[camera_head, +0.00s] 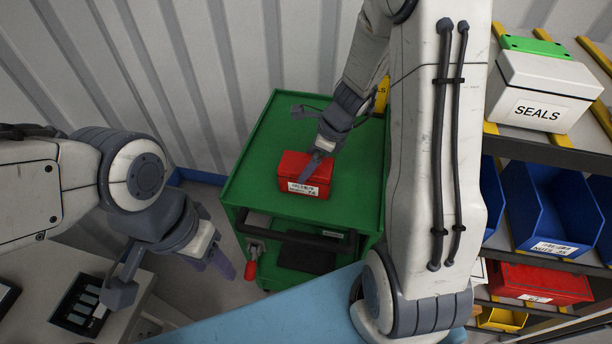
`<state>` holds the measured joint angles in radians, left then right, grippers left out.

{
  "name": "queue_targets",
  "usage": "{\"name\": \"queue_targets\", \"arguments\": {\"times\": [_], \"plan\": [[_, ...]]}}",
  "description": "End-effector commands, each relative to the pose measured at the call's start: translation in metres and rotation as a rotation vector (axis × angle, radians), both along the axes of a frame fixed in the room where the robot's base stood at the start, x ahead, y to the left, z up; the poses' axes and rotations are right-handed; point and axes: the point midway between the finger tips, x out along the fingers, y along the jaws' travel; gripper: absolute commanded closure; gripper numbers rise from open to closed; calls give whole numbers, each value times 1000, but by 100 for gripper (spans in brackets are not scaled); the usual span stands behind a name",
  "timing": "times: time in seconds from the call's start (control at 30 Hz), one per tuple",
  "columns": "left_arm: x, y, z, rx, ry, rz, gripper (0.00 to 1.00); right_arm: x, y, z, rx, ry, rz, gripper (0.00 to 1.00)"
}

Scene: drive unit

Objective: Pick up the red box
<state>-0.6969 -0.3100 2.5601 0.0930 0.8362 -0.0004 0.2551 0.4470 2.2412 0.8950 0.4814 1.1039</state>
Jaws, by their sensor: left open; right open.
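The red box (293,173) with a white label sits on top of the green cart (346,217). My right gripper (316,165) is open and reaches down over the box's right part from behind. Its near finger appears to overlap the box's top edge; I cannot tell whether it touches. My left gripper (178,278) is open and empty, low at the left, apart from the cart and the box.
A shelf at the right holds a white SEALS box (544,88), blue bins (550,208), a red bin (538,282) and a yellow bin (502,319). A pale table (48,268) stands at lower left. A corrugated wall (225,60) stands behind the cart.

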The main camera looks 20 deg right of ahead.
Motion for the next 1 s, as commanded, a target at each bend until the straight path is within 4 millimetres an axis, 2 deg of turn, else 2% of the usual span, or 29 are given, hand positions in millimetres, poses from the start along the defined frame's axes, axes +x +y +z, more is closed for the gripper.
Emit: {"name": "queue_targets", "arguments": {"times": [0.2, 0.33, 1.0], "plan": [[0, 0, -10, 0, 0, 0, 50, 5, 8, -32, 0, 4, 3, 0], [0, 0, -14, 0, 0, 0, 50, 8, 13, -45, 0, 2, 4, 0], [0, 0, -18, 0, 0, 0, 50, 9, 14, -51, -2, -1, 4, 0]]}}
